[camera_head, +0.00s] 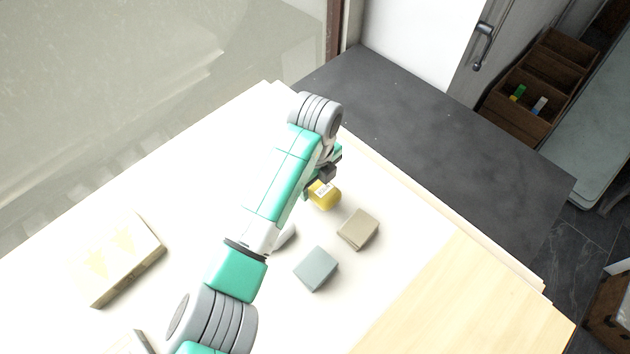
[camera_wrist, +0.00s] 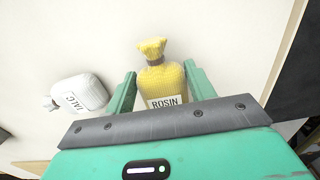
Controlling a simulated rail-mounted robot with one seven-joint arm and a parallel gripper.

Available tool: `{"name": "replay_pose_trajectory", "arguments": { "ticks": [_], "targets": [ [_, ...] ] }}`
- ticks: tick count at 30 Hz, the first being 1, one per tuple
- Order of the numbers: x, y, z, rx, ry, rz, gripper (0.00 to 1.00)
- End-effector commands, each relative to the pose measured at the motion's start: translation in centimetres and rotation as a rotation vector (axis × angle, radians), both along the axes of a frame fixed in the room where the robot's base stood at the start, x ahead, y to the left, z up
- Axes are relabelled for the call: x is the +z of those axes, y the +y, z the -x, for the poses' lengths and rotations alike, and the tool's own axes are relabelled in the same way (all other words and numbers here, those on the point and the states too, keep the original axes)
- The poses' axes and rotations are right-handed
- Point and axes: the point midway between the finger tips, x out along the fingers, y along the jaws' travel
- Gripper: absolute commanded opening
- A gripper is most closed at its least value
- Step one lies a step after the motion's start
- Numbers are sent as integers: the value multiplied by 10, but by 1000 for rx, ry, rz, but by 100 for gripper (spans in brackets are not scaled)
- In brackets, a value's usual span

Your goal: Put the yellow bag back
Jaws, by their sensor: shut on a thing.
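The yellow bag (camera_head: 325,197), with a gathered neck and a label reading ROSIN, is at the end of my arm over the pale tabletop, near its far right edge. In the wrist view the yellow bag (camera_wrist: 162,80) stands between the two green fingers of my gripper (camera_wrist: 158,88), which is shut on it. My gripper (camera_head: 318,182) is partly hidden by my arm in the head view. I cannot tell whether the bag touches the table.
A white bag labelled TALC (camera_wrist: 82,93) lies left of the gripper; it shows partly behind my arm (camera_head: 285,236). A beige block (camera_head: 358,229) and grey-blue block (camera_head: 316,269) are nearby. A pale box (camera_head: 128,262) lies left. A dark counter (camera_head: 430,130) adjoins the table.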

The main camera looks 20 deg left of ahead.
Motion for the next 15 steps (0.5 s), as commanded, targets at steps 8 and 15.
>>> {"name": "replay_pose_trajectory", "arguments": {
  "ticks": [8,15],
  "targets": [
    [-12,0,0,0,-2,-2,33],
    [-15,0,0,1,-1,-1,64]
  ]
}}
